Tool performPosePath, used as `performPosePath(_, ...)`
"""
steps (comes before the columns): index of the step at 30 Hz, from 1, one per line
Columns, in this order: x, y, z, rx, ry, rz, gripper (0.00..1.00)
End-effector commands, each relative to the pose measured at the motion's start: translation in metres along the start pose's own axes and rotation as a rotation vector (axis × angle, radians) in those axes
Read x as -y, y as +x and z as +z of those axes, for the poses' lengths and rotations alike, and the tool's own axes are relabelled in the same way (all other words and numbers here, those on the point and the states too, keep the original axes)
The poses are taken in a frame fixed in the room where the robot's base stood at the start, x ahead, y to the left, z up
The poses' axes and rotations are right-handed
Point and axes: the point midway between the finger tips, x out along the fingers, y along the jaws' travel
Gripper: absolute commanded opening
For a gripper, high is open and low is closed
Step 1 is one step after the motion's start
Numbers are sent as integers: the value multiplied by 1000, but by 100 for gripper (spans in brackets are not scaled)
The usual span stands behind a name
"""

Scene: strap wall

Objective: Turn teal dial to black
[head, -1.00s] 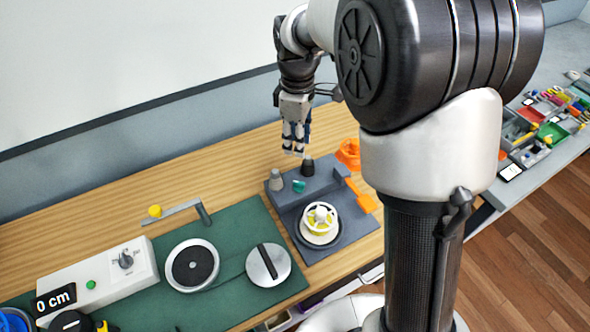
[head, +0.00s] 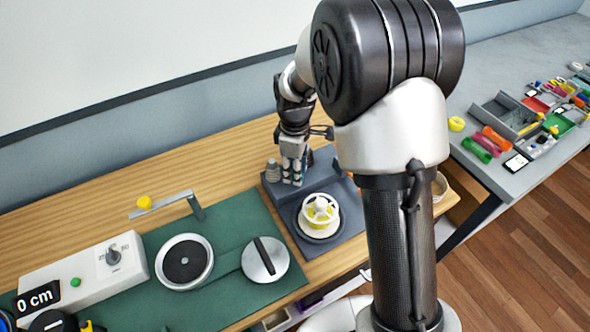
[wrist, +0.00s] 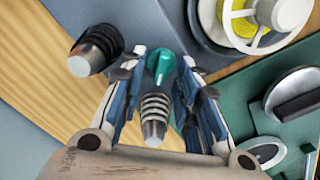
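The teal dial (wrist: 162,66) shows in the wrist view between my fingertips, with a pale mark on its lower part; which way it points is hard to tell. In the head view my fingers hide most of it. My gripper (wrist: 161,62) is open, one finger on each side of the dial; contact is not clear. In the head view my gripper (head: 292,181) is low over the grey-blue base. A black knob (wrist: 95,50) stands to the left in the wrist view, outside my fingers. A grey ribbed knob (wrist: 155,118) shows between the fingers, below the dial.
A white handwheel (head: 319,211) on a round plate is at the base's front. A green mat (head: 225,230) with round discs lies to the left. A grey table with small parts is at right.

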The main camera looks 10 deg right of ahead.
Motion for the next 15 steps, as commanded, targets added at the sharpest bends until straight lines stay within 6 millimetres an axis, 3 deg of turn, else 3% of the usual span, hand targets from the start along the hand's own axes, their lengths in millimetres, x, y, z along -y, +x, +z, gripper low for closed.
performPosePath(5,0,0,0,0,0,0,30)
performPosePath(15,0,-1,0,0,0,0,7)
